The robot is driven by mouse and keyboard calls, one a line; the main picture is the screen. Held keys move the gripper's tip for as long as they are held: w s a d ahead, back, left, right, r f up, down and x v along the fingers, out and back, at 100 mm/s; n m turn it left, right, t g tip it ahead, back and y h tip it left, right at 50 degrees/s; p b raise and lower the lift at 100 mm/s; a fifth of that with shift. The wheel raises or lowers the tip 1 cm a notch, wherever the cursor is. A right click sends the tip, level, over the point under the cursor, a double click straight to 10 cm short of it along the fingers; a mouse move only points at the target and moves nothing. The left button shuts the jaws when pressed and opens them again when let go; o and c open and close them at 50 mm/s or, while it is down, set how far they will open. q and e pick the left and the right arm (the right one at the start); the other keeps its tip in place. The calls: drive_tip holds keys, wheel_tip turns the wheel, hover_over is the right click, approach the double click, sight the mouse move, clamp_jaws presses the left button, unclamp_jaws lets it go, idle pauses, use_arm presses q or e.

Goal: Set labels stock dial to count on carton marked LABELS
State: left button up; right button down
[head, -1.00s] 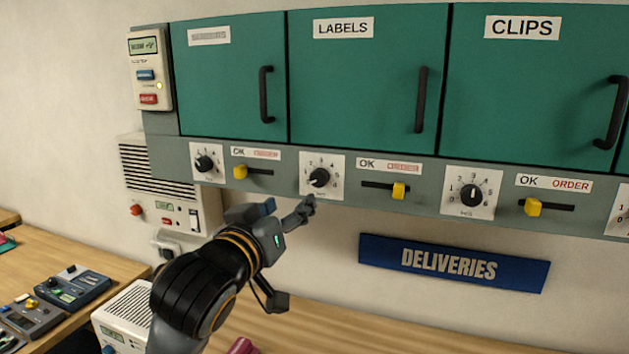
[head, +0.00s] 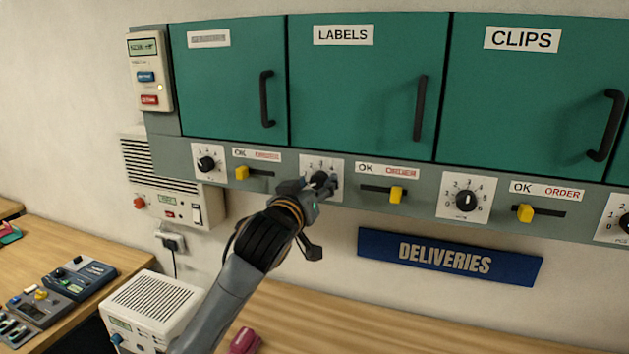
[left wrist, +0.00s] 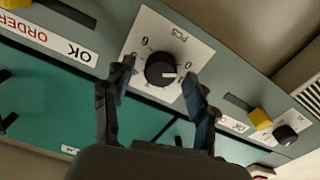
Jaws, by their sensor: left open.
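The green cabinet door marked LABELS (head: 345,85) is shut. Below it is its white dial plate (head: 309,163) with a black knob (left wrist: 160,69). The left wrist view shows the plate upside down; the knob's white mark points right, near the 0. My left gripper (head: 322,186) is at this dial and hides most of it in the head view. In the left wrist view its open fingers (left wrist: 160,82) stand on either side of the knob; I cannot tell if they touch it. No carton marked LABELS is in view. My right gripper is not in view.
Right of the dial, a yellow slider (head: 397,195) sits toward ORDER. The CLIPS dial (head: 466,199) and its slider (head: 525,213) are further right, another dial (head: 206,164) left. A blue DELIVERIES sign (head: 450,257) hangs below. A white box (head: 155,305) stands on the wooden counter.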

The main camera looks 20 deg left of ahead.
use_arm(q)
drive_tip(key=c, duration=1.2)
drive_tip(key=shift+o, duration=0.2)
drive_tip(key=m, duration=0.4)
drive_tip(key=shift+d+m, duration=0.1)
drive_tip(key=shift+m, duration=1.7)
